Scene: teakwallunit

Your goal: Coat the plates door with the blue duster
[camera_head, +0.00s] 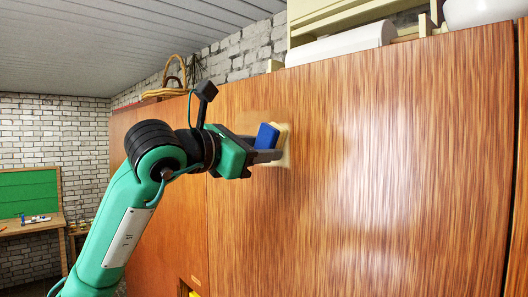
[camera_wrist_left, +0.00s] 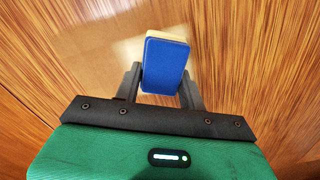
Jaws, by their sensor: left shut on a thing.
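The blue duster (camera_head: 267,136) has a blue body and a pale cream pad. My left gripper (camera_head: 268,150) is shut on it and holds the pad side against or very close to the wood-grain door (camera_head: 390,170). In the left wrist view the duster (camera_wrist_left: 165,66) sits between the two dark fingers (camera_wrist_left: 163,85), with its cream edge toward the door (camera_wrist_left: 250,60). A pale, smooth patch shows on the door around the duster in both views. My right gripper is not in view.
A wicker basket (camera_head: 168,88) stands on top of the unit at the left, and a white rounded object (camera_head: 340,44) and a white bowl (camera_head: 484,12) at the right. A green board (camera_head: 28,192) and a table (camera_head: 35,226) stand far left.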

